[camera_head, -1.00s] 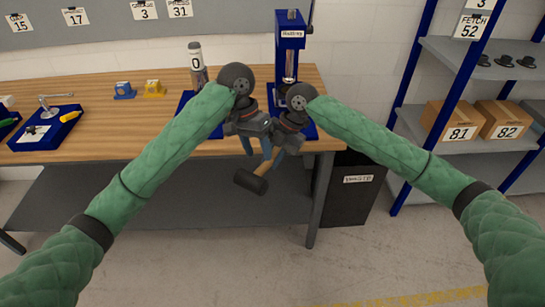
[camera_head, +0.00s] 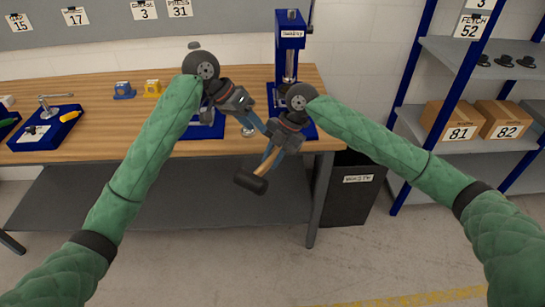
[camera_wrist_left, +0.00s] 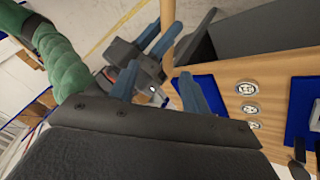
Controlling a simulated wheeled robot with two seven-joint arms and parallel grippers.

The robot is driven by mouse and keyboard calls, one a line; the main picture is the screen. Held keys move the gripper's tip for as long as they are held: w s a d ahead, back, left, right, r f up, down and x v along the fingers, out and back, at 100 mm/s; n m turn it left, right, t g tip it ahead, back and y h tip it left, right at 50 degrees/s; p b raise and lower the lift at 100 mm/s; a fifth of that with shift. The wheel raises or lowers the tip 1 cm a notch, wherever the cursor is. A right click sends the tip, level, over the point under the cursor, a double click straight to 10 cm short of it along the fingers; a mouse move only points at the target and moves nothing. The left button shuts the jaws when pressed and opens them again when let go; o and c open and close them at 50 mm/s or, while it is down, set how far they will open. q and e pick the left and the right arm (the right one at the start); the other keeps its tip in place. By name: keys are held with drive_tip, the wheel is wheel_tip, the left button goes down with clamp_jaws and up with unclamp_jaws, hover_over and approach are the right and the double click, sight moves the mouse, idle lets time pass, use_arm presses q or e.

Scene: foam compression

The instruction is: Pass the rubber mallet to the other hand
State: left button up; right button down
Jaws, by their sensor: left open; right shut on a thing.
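The rubber mallet has a dark head (camera_head: 250,182) and a light wooden handle (camera_head: 267,165). It hangs tilted in front of the bench edge, head down and to the left. My right gripper (camera_head: 271,150) is shut on the handle above the head. My left gripper (camera_head: 255,122) is open and empty, up and to the left of the right gripper, apart from the mallet. In the left wrist view, my left gripper's spread blue fingers (camera_wrist_left: 158,87) show with no object between them. The handle's upper end is hidden by the right gripper.
The wooden bench (camera_head: 110,88) lies behind my grippers. A blue press (camera_head: 290,42) stands at its right end. A dark bin (camera_head: 356,190) and shelving (camera_head: 465,50) stand to the right.

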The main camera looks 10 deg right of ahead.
use_arm(q)
drive_tip(key=w+a+f+n+t+h, duration=0.1)
drive_tip(key=w+a+f+n+t, duration=0.1)
drive_tip(key=f, duration=0.8)
drive_tip(key=w+a+f+n+t, duration=0.1)
drive_tip(key=w+a+f, duration=0.15)
drive_tip(key=f, duration=0.85)
drive_tip(key=s+a+f+n+t+y, duration=0.1)
drive_tip(key=s+a+f+n, duration=0.2)
drive_tip(key=f, duration=1)
drive_tip(key=s+a+f+n+y, duration=0.1)
drive_tip(key=s+a+f, duration=0.3)
drive_tip(key=f, duration=0.9)
drive_tip(key=s+a+f+n+y, duration=0.1)
drive_tip(key=s+a+f+y, duration=0.3)
drive_tip(key=s+f, duration=1.4)
drive_tip(key=s+a+f, duration=0.3)
drive_tip(key=s+f, duration=0.4)
drive_tip(key=s, duration=0.4)
drive_tip(key=s+a+f+g+y, duration=0.1)
drive_tip(key=s+a+f, duration=0.3)
drive_tip(key=s+f, duration=0.3)
drive_tip(key=s, duration=0.4)
drive_tip(key=shift+s+a+y, duration=0.3)
drive_tip(key=shift+s, duration=0.05)
